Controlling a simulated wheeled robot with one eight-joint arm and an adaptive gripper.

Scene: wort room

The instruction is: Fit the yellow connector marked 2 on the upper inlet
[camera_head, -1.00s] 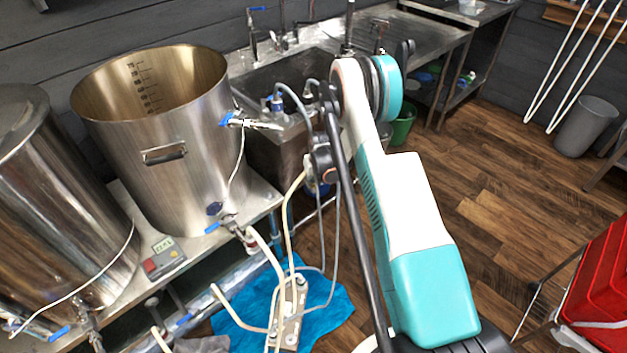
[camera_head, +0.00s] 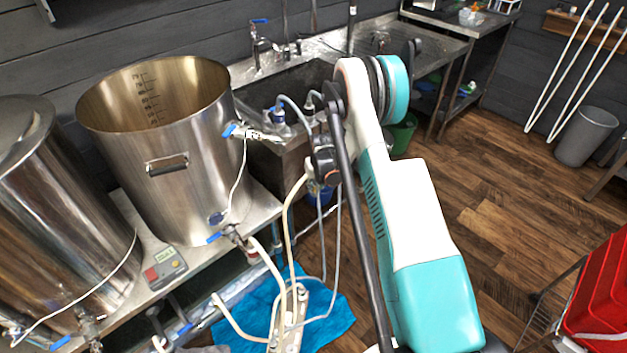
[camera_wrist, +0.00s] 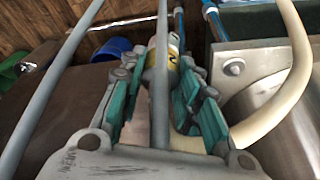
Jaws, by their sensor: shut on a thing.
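In the wrist view my gripper (camera_wrist: 162,72) has its teal fingers closed around a pale fitting with a yellow band, which looks like the yellow connector (camera_wrist: 172,55). A grey bar crosses in front of it, so its number cannot be read. A cream hose (camera_wrist: 290,85) curves in from the right and passes behind the fingers. In the head view I cannot make out the fingertips or the connector clearly. A steel fitting with a blue handle (camera_head: 252,133) sticks out high on the open kettle (camera_head: 180,190); it may be the upper inlet. The gripped fitting is not seen touching it.
A lower valve (camera_head: 228,234) with a hose sits near the kettle's base. A closed steel vessel (camera_head: 60,220) and a small controller (camera_head: 165,267) share the bench. A sink (camera_head: 285,95) stands behind.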

